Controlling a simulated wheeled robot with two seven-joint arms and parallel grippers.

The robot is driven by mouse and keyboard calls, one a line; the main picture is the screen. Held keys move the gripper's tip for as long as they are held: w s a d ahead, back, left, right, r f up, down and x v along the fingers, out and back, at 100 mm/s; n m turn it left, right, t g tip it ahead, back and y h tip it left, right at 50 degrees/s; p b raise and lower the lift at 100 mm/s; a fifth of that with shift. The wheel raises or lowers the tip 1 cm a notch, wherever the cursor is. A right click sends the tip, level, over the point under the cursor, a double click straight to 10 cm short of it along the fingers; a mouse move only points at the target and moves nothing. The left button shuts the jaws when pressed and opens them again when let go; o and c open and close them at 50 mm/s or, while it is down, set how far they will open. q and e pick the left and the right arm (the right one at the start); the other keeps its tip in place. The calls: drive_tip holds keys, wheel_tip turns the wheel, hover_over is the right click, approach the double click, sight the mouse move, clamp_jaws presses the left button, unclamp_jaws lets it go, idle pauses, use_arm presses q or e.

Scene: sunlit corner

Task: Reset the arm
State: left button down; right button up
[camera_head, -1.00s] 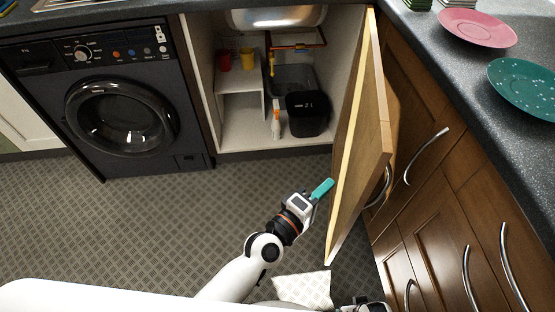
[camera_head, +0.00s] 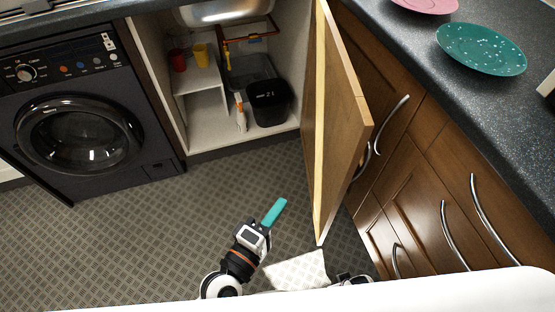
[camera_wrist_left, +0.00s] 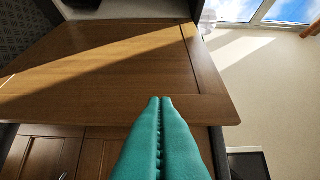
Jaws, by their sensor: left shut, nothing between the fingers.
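My left gripper (camera_head: 275,212) has teal fingers and hangs low over the patterned floor, left of the open wooden cabinet door (camera_head: 340,120) and apart from it. In the left wrist view the teal fingers (camera_wrist_left: 160,102) lie pressed together with nothing between them. The brown door panel (camera_wrist_left: 110,70) fills much of that view beyond the fingertips. My right gripper's fingers cannot be made out; only a small black and white part shows at the bottom of the head view.
The open cabinet holds a black bin (camera_head: 269,102), a red cup (camera_head: 178,60) and a yellow cup (camera_head: 200,55). A washing machine (camera_head: 78,135) stands left. A green plate (camera_head: 481,49) and a pink plate (camera_head: 428,5) lie on the counter (camera_head: 500,110). The floor (camera_head: 130,230) at left is clear.

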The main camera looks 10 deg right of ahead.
use_arm(q)
drive_tip(key=shift+s, duration=0.1)
use_arm(e)
drive_tip(key=shift+a, duration=0.15)
